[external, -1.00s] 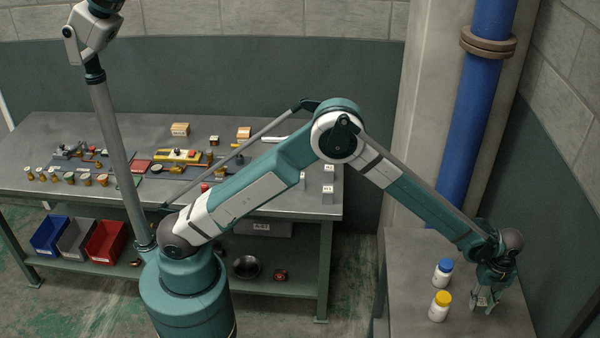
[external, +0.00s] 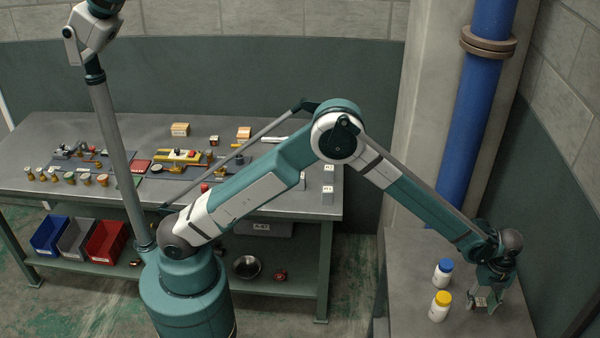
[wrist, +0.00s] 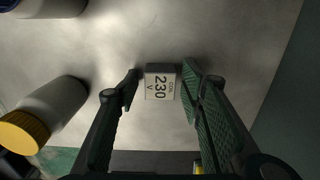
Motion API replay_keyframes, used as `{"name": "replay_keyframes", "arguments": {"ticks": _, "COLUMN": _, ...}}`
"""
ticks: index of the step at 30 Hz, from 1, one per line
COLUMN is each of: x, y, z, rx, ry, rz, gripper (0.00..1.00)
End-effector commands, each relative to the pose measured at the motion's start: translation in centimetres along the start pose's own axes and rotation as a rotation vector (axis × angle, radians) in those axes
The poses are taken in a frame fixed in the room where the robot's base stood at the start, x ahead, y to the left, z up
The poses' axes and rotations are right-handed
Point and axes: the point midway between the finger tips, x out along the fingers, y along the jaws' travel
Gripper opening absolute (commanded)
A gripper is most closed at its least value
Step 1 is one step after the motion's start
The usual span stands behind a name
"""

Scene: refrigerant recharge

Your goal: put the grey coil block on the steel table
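The coil block (wrist: 160,82), pale grey with a "COIL 230 V" label, sits on the grey steel table (external: 405,255) at the right. It also shows small between my fingers in the external view (external: 481,302). My gripper (wrist: 160,72) points down over the table with its fingers on both sides of the block. The fingers are apart, with a small gap to the block on each side. The block's underside is hidden, but it appears to rest on the tabletop.
A white bottle with a yellow cap (external: 440,306) and one with a blue cap (external: 443,272) stand left of my gripper. A blue pipe (external: 470,130) and wall lie behind. A workbench (external: 60,135) with many small parts stands at the left.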

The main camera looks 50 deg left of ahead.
Motion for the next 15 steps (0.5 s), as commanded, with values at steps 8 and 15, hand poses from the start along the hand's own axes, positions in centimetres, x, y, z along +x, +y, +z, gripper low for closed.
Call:
{"name": "replay_keyframes", "arguments": {"ticks": 8, "x": -2.0, "y": 0.0, "z": 0.0, "rx": 0.0, "ry": 0.0, "rz": 0.0, "gripper": 0.39}}
{"name": "replay_keyframes", "arguments": {"ticks": 15, "x": -5.7, "y": 0.0, "z": 0.0, "rx": 0.0, "ry": 0.0, "rz": 0.0, "gripper": 0.39}}
